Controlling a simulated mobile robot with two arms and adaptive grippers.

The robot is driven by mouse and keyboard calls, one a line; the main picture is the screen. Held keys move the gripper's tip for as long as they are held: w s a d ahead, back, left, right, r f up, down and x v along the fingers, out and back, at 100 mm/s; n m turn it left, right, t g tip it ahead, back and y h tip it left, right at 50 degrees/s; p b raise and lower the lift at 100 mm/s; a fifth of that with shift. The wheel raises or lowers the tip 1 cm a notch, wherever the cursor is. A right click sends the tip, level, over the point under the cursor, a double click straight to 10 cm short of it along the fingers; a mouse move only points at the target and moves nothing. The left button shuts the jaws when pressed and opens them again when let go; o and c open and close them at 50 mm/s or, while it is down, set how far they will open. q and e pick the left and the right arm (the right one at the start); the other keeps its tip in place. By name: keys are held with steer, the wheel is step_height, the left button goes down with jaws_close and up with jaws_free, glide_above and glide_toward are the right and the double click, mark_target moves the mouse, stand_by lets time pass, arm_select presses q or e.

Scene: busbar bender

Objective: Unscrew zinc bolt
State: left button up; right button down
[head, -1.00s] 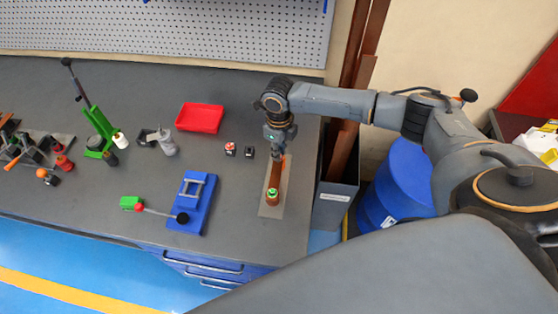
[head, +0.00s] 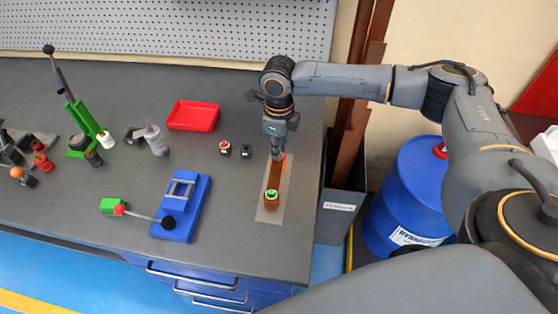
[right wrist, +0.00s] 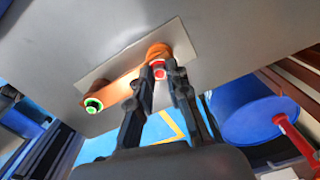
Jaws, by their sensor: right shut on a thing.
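My right gripper (head: 278,156) points down at the far end of a copper bar (head: 273,180) on the bench. In the right wrist view its fingers (right wrist: 160,74) are shut on a small red-and-pale bolt head (right wrist: 159,70), beside an orange round piece (right wrist: 158,52) at that end of the bar. The fingers partly hide the bolt, and I cannot tell its metal. At the near end of the bar a green-ringed fastener (head: 271,194) stands apart from the gripper; it also shows in the right wrist view (right wrist: 93,105). My left gripper is not in view.
The bar lies on a flat grey plate (head: 285,205). A blue tool (head: 185,212), two small parts (head: 225,148), a red tray (head: 190,115) and a green press (head: 82,130) stand to the left. A grey bin (head: 335,210) and blue drum (head: 412,195) stand right of the bench.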

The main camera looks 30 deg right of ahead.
steer(key=shift+r, duration=0.1)
steer(key=c, duration=1.6)
jaws_free()
steer(key=shift+o, duration=0.2)
steer(key=m+p, duration=0.4)
steer(key=p, duration=0.1)
steer(key=shift+s+r+p, duration=0.1)
steer(key=shift+r+p, duration=0.05)
steer(key=shift+p, duration=0.2)
steer(key=shift+m, duration=0.6)
steer(key=shift+f, duration=0.3)
